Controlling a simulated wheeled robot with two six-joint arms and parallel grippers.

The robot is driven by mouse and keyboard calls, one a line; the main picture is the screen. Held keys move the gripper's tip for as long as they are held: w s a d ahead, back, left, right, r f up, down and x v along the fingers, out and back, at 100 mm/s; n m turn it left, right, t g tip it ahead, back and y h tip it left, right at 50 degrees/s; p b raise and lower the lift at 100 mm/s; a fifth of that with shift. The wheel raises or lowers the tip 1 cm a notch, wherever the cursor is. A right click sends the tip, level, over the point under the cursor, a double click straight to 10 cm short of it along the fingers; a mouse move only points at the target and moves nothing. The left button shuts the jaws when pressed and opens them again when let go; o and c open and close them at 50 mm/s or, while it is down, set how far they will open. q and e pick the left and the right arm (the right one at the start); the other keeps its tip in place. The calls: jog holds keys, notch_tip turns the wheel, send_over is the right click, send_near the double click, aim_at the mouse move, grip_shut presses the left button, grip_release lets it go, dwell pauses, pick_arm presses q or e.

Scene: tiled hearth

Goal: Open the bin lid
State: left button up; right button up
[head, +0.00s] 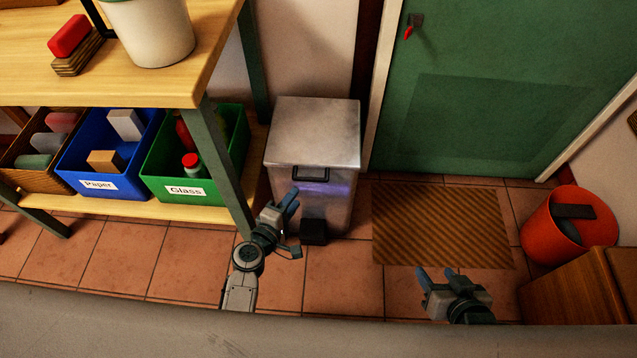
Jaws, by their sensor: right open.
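The metal bin (335,206) stands on the tiled floor in the middle of the head view, between the workbench and the green door. Its flat square lid (313,130) is down, with a dark handle (311,173) at its front edge. A dark pedal (314,232) sticks out at the bin's foot. My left gripper (292,228) is open and empty in front of the bin's lower left side, below the handle in the picture. I cannot tell whether it touches the bin. My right gripper (437,274) is open and empty near the doormat's front edge, away from the bin.
The wooden workbench (190,88) stands left of the bin, its green leg close by. Its lower shelf holds a wicker basket, a blue Paper crate (76,165) and a green Glass crate (153,165). A striped doormat (440,222) and an orange bucket (545,235) lie right.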

aim_at(309, 178)
pick_arm(q)
jog(key=x, duration=0.9)
jog(key=shift+w+d+f, duration=0.1)
jog(key=shift+w+f, duration=0.05)
jog(key=shift+w, duration=0.25)
grip_shut()
